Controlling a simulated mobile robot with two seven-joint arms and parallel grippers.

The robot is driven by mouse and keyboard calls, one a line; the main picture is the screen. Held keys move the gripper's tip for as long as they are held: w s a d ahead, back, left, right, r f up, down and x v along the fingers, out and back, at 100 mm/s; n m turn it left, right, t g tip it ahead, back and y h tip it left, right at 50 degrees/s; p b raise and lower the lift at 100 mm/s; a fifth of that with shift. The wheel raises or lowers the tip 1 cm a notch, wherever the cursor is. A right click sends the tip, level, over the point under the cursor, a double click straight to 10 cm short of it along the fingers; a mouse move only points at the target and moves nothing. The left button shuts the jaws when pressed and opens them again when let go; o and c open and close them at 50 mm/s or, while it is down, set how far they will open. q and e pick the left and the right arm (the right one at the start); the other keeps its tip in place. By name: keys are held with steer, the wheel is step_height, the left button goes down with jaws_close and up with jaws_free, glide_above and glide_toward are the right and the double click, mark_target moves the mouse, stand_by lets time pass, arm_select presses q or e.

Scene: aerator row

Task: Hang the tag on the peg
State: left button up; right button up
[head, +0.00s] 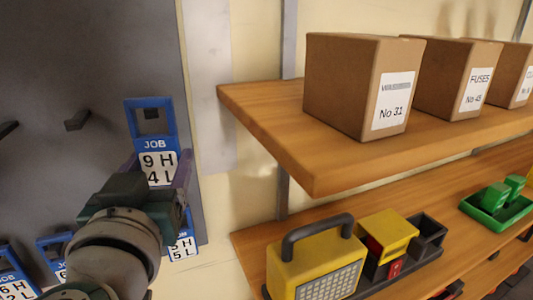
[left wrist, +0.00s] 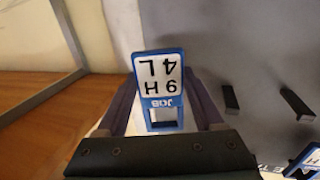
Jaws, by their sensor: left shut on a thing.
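My left gripper (head: 157,168) is shut on a blue-framed tag (head: 152,133) reading "JOB 9H 4L". The tag is upright in the head view, in front of the grey board's right edge, with its square hole at the top. In the left wrist view the tag (left wrist: 158,72) appears upside down between the two fingers. Dark pegs stick out of the board, one (head: 77,121) left of the tag and another (head: 8,128) at the left edge. I cannot tell whether a peg lies behind the tag's hole. My right gripper is not in view.
Other blue tags (head: 12,284) hang low on the board (head: 90,50), one (head: 184,248) just below my gripper. To the right, a wooden shelf (head: 270,120) holds cardboard boxes (head: 345,85). A lower shelf holds a yellow handled device (head: 305,262) and green trays (head: 497,210).

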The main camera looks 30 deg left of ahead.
arm_select(q)
steer(key=shift+w+a, duration=0.65)
steer(key=shift+a, duration=0.15)
steer(key=shift+w+a, duration=0.6)
steer(key=shift+a, duration=0.2)
steer(key=shift+w+a+f+b, duration=0.3)
steer(key=shift+a+f, duration=0.05)
steer(key=shift+f, duration=0.25)
steer(key=shift+f, duration=0.1)
steer(key=o, duration=1.2)
